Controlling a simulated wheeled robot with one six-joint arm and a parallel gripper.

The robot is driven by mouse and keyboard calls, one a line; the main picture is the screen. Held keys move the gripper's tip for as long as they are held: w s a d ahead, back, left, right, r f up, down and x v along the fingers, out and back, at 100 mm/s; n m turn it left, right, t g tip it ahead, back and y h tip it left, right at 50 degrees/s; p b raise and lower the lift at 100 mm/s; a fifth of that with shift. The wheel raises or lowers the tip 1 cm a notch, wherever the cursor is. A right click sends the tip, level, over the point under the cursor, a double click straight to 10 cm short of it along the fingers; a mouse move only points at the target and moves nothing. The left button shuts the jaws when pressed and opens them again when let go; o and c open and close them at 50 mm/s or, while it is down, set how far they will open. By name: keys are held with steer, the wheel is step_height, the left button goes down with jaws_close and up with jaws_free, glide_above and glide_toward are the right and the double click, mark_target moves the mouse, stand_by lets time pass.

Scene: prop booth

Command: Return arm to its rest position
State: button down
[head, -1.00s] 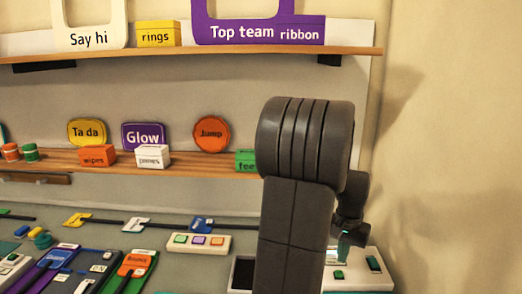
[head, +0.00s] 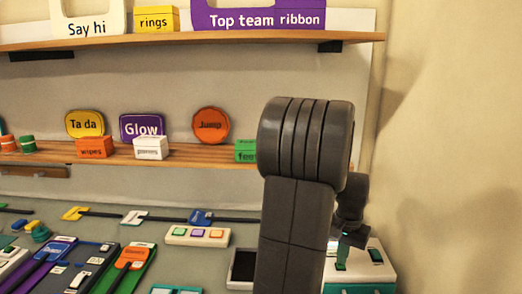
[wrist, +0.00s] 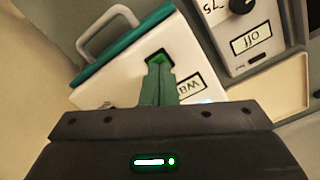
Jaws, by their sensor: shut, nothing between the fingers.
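My gripper (wrist: 160,82) shows in the wrist view with its green fingers together and nothing between them. The fingertips are over a white box (wrist: 115,75) with teal edging and a grey handle, close to a green-edged slot in it. I cannot tell whether they touch it. In the head view my gripper (head: 352,238) hangs low at the right, partly hidden behind my arm. The white box (head: 378,258) is just below it there. My arm stands upright in front of the bench, bent over at the top.
In the wrist view a pale device (wrist: 250,45) with a black knob stands beside the box. In the head view a three-button panel (head: 197,236) and a dark tray (head: 243,266) lie left of my arm. A wooden shelf (head: 190,156) runs behind. Plain wall is at the right.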

step_height(320, 180, up, 8)
steer(key=p, duration=0.4)
steer(key=shift+p, duration=0.35)
steer(key=shift+f, duration=0.1)
